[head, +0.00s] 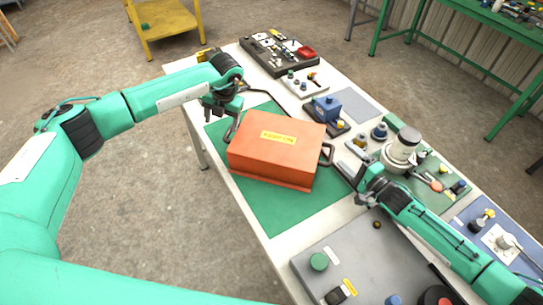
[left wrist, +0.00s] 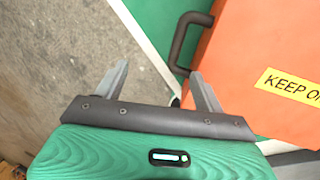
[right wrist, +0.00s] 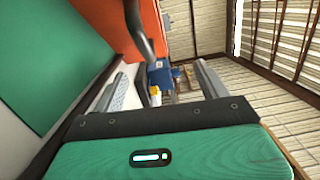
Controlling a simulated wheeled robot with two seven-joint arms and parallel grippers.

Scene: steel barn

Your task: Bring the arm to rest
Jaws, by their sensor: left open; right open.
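An orange box (head: 275,150) with a yellow label sits on a green mat (head: 250,205) on the workbench. It has a dark handle on each side. My left gripper (head: 222,108) is open and empty by the box's left handle. In the left wrist view that handle (left wrist: 182,45) lies just beyond the right fingertip, outside the jaws (left wrist: 160,85). My right gripper (head: 357,190) is open, right of the box. In the right wrist view the jaws (right wrist: 160,85) are empty, with the right handle (right wrist: 137,30) ahead of them; whether it touches a finger I cannot tell.
A yellow stand (head: 165,22) and a green table (head: 480,30) stand behind.

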